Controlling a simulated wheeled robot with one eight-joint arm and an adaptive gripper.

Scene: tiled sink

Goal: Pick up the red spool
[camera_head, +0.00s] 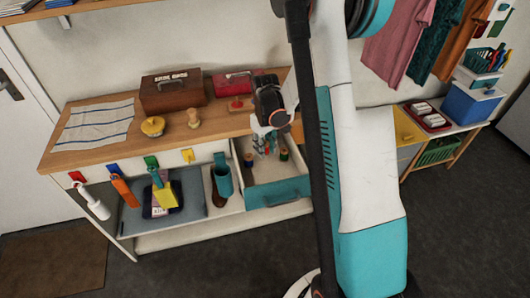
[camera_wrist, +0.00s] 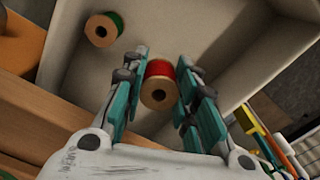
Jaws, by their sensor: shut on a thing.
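The red spool (camera_wrist: 160,87) shows in the wrist view, standing in the open drawer between the two teal fingers of my gripper (camera_wrist: 162,92). My gripper is shut on it, with a finger on each side. In the head view my gripper (camera_head: 268,141) reaches down into the drawer (camera_head: 278,190), and the red spool is too small and covered there to make out clearly. A green spool (camera_wrist: 103,29) stands apart in the drawer, up and left of my gripper in the wrist view.
The drawer walls (camera_wrist: 252,58) rise close around my gripper.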

